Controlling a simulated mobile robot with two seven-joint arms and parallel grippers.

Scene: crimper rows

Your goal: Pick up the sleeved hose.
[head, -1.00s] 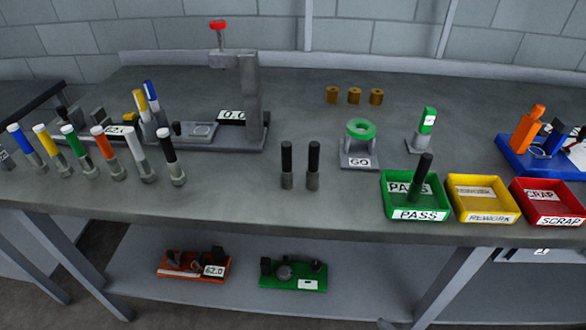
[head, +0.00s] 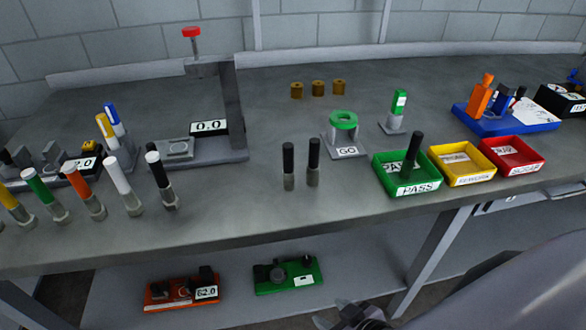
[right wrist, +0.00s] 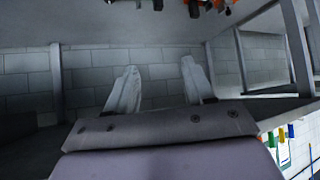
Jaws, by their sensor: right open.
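Two black hoses with grey sleeves at their lower ends, a left one (head: 288,165) and a right one (head: 313,162), stand upright side by side at the middle of the bench in the head view. Another black hose (head: 413,152) stands in the green PASS tray (head: 418,189). I cannot tell which one the task means. My right gripper (head: 350,316) is at the bottom edge of the head view, low in front of the bench and well away from the hoses. Its two fingers (right wrist: 160,88) are apart and empty in the right wrist view. My left gripper does not show.
Several coloured hoses with grey ends, one of them white (head: 119,185), stand in a row at the left. Yellow (head: 462,180) and red (head: 515,170) trays are at the right. The bench's front edge lies above my right gripper.

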